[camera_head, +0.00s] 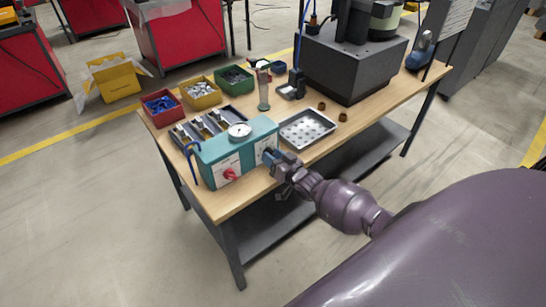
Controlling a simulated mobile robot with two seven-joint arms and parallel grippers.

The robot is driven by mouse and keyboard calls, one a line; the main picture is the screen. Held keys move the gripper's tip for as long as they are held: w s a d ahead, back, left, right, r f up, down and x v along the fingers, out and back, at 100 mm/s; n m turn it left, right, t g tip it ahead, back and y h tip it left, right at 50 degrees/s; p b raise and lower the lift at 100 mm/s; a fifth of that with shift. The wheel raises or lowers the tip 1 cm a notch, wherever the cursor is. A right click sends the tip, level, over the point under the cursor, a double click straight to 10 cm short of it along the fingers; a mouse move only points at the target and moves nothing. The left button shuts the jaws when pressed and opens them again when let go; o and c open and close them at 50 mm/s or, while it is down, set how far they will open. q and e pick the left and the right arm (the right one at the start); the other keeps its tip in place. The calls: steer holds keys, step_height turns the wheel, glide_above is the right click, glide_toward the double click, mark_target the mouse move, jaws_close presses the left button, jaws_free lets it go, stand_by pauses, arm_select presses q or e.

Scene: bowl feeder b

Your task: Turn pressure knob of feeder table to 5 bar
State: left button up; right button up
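The teal feeder control box (210,155) stands at the front left part of the wooden table. A round white pressure gauge (240,130) sits on its top; its reading is too small to make out. A red knob (230,175) is on the front face, left of my gripper. My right gripper (271,157) is at the right end of the box's front face, with its fingertips close to or touching the face. The fingers cover that spot, so any knob there is hidden. I cannot tell whether they are open or shut. My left gripper is not in view.
A grey perforated tray (307,143) lies right of the box. Red (150,113), yellow (211,100) and green (222,83) bins with parts stand behind it. A dark grey machine block (345,75) fills the table's back right. Two small brown parts lie near the tray.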

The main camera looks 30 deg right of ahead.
steer(key=o, duration=0.3)
steer(key=s+d, duration=0.1)
steer(key=s, duration=0.9)
steer(key=shift+s+d+p, duration=0.2)
steer(key=shift+s+p, duration=0.15)
steer(key=shift+p, duration=0.05)
steer(key=s+a+n+g, duration=0.3)
steer(key=a+n, duration=0.1)
steer(key=a, duration=0.3)
steer(key=s+a+f+g+h, duration=0.1)
steer(key=s+a, duration=0.1)
steer(key=s, duration=0.6)
steer(key=s+a+f+m+g+h, duration=0.1)
steer(key=s+a+g, duration=0.1)
steer(key=s, duration=0.6)
steer(key=shift+a+f, duration=0.3)
steer(key=shift+f, duration=0.05)
